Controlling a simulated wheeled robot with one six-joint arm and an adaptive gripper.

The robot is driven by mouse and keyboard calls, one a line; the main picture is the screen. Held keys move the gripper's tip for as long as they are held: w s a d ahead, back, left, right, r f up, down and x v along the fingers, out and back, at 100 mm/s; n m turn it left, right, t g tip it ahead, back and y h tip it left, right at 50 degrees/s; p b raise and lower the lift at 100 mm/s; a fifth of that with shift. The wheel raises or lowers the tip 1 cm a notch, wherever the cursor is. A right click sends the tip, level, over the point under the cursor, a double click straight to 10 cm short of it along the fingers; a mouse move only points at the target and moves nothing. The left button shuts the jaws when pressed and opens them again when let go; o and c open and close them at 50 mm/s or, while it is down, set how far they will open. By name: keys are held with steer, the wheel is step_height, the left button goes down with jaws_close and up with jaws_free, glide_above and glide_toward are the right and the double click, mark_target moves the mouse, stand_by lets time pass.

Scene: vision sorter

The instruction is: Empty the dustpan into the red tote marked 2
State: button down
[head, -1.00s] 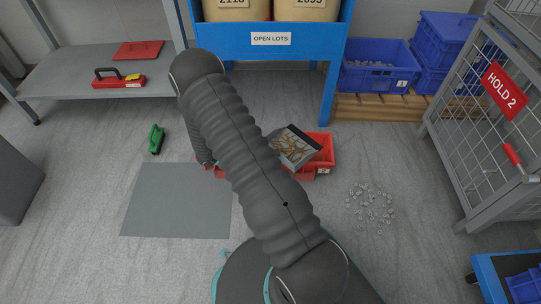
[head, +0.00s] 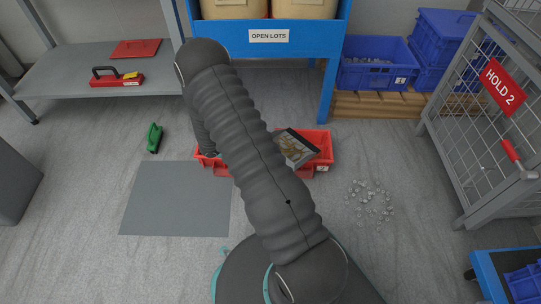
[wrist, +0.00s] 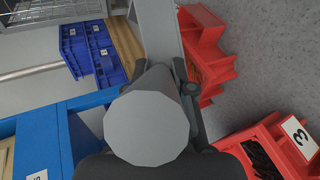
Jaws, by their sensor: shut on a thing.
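A grey dustpan (head: 297,147) with brownish contents is over the right part of the red totes in the head view, tilted. My gripper (wrist: 148,70) is shut on the dustpan's grey handle, whose round end (wrist: 147,113) fills the middle of the wrist view. A red tote (head: 326,142) lies under and around the pan. In the wrist view a red tote (wrist: 205,35) is right beside the pan. Its marking cannot be read. Another red tote (wrist: 243,137), marked 3, holds dark pieces. My arm hides much of the totes and the gripper in the head view.
Several small clear pieces (head: 369,203) lie on the floor at right. A green brush (head: 154,138) and a grey mat (head: 175,200) lie at left. The blue OPEN LOTS rack (head: 225,38) stands behind, with a blue bin (head: 372,80) marked 1. The HOLD 2 cage (head: 475,150) stands right.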

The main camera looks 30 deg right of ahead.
steer(key=shift+w+d+r+n+y, duration=0.1)
steer(key=shift+d+r+y, duration=0.15)
steer(key=shift+r, duration=0.2)
steer(key=shift+d+r+n+y, duration=0.1)
steer(key=shift+d+r+y, duration=0.1)
steer(key=shift+r+y, duration=0.25)
steer(key=shift+w+d+r+n+y, duration=0.1)
steer(key=shift+d+r+y, duration=0.1)
steer(key=shift+r, duration=0.3)
steer(key=shift+w+d+r+y, duration=0.1)
steer(key=shift+d+r+y, duration=0.4)
steer(key=shift+r+y, duration=0.15)
steer(key=shift+w+d+r+n+y+p, duration=0.15)
steer(key=shift+d+r+y+p, duration=0.15)
steer(key=shift+r+p, duration=0.25)
steer(key=shift+s+d+r+n+y+p, duration=0.15)
steer(key=shift+d+r+y+p, duration=0.15)
steer(key=shift+r+p, duration=0.2)
steer(key=w+d+r+m+h+b, duration=0.1)
steer(key=d+r+h+b, duration=0.1)
steer(key=d+r+h, duration=0.4)
steer(key=shift+w+d+r+m, duration=0.4)
steer(key=shift+d+r, duration=0.2)
steer(key=shift+r, duration=0.2)
stand_by(1.3)
